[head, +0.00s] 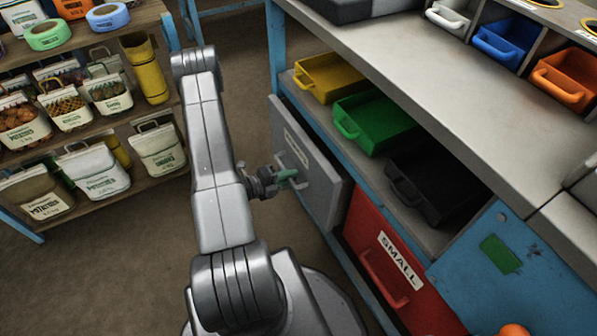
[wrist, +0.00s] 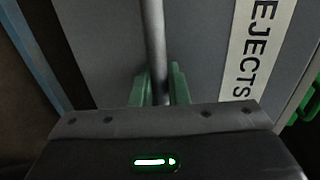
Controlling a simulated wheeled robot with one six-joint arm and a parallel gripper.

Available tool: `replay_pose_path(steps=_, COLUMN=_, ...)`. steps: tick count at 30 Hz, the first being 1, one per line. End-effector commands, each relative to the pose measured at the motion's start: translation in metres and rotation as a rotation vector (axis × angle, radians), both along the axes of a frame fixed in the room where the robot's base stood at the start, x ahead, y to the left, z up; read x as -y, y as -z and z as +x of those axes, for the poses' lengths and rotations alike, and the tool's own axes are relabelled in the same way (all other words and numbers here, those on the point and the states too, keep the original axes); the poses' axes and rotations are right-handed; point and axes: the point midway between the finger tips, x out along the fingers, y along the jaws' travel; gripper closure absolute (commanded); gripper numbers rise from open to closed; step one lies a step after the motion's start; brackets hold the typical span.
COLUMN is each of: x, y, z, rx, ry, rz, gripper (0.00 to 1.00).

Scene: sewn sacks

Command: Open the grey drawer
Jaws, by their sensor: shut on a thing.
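The grey drawer (head: 308,170) is under the workbench at its left end, and its front has a white label. In the wrist view the grey front (wrist: 205,50) fills most of the picture, and the label (wrist: 252,60) reads "EJECTS", partly cut off. A grey bar handle (wrist: 154,45) runs down the front. My gripper (head: 290,178) is at the drawer front. Its green fingers (wrist: 162,85) stand on both sides of the handle and are shut on it. Whether the drawer stands a little out is hard to tell.
A red drawer (head: 383,262) labelled "SMALL" is to the right. Yellow (head: 330,77), green (head: 377,122) and black (head: 430,185) bins sit on the shelf above. A rack of sacks (head: 100,172) stands at left.

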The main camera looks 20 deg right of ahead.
Motion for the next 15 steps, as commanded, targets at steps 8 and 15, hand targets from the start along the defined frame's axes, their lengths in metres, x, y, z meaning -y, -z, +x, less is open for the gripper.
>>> replay_pose_path(steps=8, x=-0.067, y=0.0, z=-0.004, rx=-0.001, ry=-0.01, rz=0.002, gripper=1.0)
replay_pose_path(steps=15, x=-0.123, y=0.0, z=-0.009, rx=0.001, ry=-0.009, rz=0.002, gripper=1.0)
